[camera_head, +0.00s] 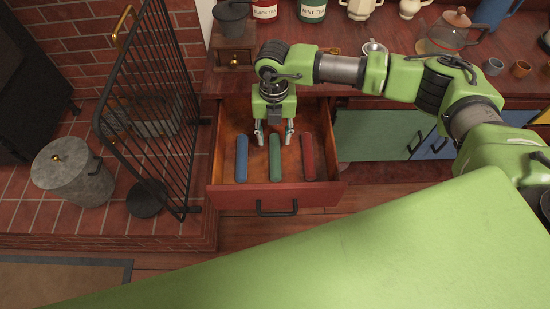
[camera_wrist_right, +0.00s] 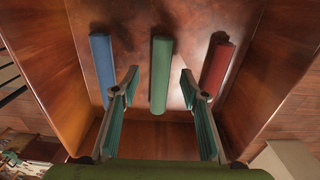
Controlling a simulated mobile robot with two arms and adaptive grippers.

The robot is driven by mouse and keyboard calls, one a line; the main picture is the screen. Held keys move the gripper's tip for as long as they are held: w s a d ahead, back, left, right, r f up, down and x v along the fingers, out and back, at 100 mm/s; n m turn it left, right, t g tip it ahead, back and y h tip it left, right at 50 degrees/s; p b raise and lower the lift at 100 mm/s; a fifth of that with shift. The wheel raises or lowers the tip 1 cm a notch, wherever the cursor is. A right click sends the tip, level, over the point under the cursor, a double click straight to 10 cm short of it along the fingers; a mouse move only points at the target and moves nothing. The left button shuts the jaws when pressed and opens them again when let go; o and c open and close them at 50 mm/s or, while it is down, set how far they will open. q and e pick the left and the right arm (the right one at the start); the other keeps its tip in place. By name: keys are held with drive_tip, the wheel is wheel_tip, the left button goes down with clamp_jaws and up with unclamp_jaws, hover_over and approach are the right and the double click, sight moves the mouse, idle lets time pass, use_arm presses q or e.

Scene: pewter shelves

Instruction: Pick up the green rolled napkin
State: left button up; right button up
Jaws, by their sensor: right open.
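The green rolled napkin (camera_head: 275,160) lies in the open drawer (camera_head: 262,197), between a blue rolled napkin (camera_head: 242,160) and a red rolled napkin (camera_head: 308,157). My right gripper (camera_head: 273,139) points down into the drawer over the far part of the green napkin. In the right wrist view the green napkin (camera_wrist_right: 161,76) shows between the two spread fingers of the right gripper (camera_wrist_right: 160,82), apart from both. The blue napkin (camera_wrist_right: 102,66) and red napkin (camera_wrist_right: 216,68) lie outside the fingers. The right gripper is open and empty. My left gripper is not in view.
A black metal fire screen (camera_head: 160,110) stands left of the drawer on the brick hearth, with a grey lidded bucket (camera_head: 75,175) beyond it. Tea tins, cups and a glass teapot (camera_head: 452,32) stand on the counter above. The drawer walls enclose the napkins.

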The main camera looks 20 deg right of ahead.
sight(275, 147)
drive_tip(key=f, duration=0.1)
drive_tip(key=f+b, duration=0.1)
drive_tip(key=f, duration=0.1)
drive_tip(key=f+b, duration=0.1)
drive_tip(key=shift+s+f, duration=0.15)
drive_tip(key=shift+s, duration=0.15)
drive_tip(key=shift+f, duration=0.25)
drive_tip(key=shift+r, duration=0.1)
drive_tip(key=shift+c, duration=0.9)
clamp_jaws()
drive_tip(key=shift+r, duration=0.1)
